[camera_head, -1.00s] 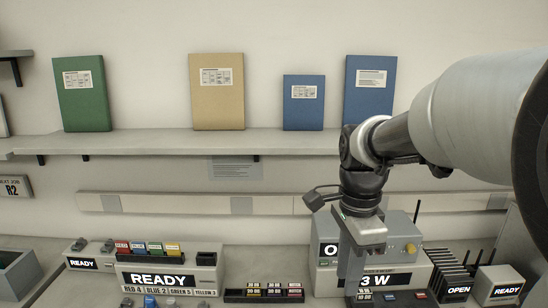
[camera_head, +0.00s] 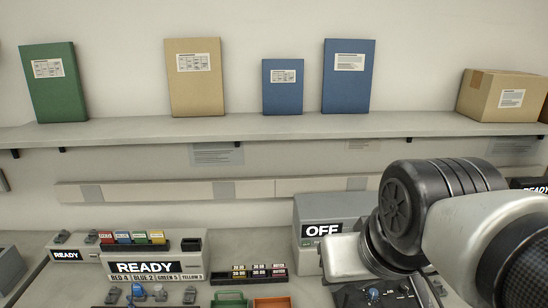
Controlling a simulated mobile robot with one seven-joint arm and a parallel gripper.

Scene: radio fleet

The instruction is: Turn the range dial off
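A grey box with a black and white OFF sign (camera_head: 322,230) stands on the bench against the wall. My arm hides its right part. I cannot make out a range dial; it may be behind my arm. A dark panel with small knobs, one of them blue (camera_head: 373,293), shows at the bottom edge below my wrist. My gripper (camera_head: 345,258) shows only as a pale metal part in front of the grey box. Its fingertips are not visible, and I cannot tell whether it touches anything.
A READY unit (camera_head: 150,266) with coloured blocks on top stands to the left. A rack of labelled pieces (camera_head: 258,273) and green (camera_head: 230,299) and orange (camera_head: 272,302) trays lie between. The shelf (camera_head: 270,127) above holds several binders and a cardboard box (camera_head: 503,96).

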